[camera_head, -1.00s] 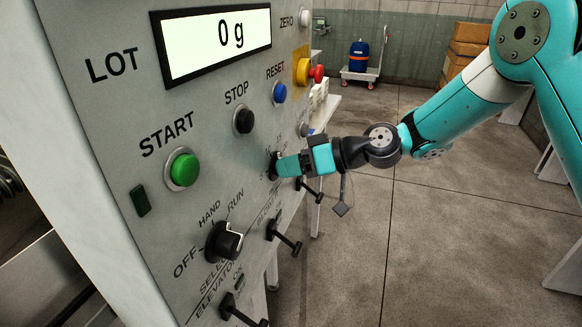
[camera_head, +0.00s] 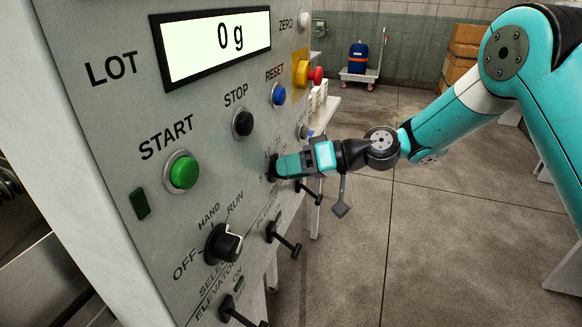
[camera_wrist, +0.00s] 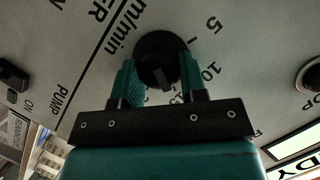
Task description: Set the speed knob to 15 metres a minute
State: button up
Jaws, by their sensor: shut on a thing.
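The black round speed knob (camera_wrist: 161,44) is on the grey panel, with 5, 10 and 15 marks and "m/min" printed around it. In the wrist view, my gripper (camera_wrist: 160,72) has a teal finger on each side of the knob and is shut on it. A grey bar on the knob points down in the picture, near the partly hidden 15. The gripper hides part of the scale, so the exact setting is hard to tell. In the head view, my gripper (camera_head: 277,167) reaches the panel from the right and hides most of the knob.
The green START button (camera_head: 184,172), black STOP button (camera_head: 243,123) and blue RESET button (camera_head: 278,94) are nearby. The selector (camera_head: 224,244) is at lower left. T-handles (camera_head: 285,238) stick out below the knob. The display (camera_head: 214,45) reads 0 g. Open floor lies to the right.

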jog(key=o, duration=0.9)
jog(key=shift+a, duration=0.1)
jog(key=shift+o, duration=0.2)
jog(key=b+v, duration=0.2)
jog(key=v, duration=1.5)
jog(key=shift+d+b, duration=0.25)
jog(key=shift+b, duration=0.05)
jog(key=shift+s, duration=0.1)
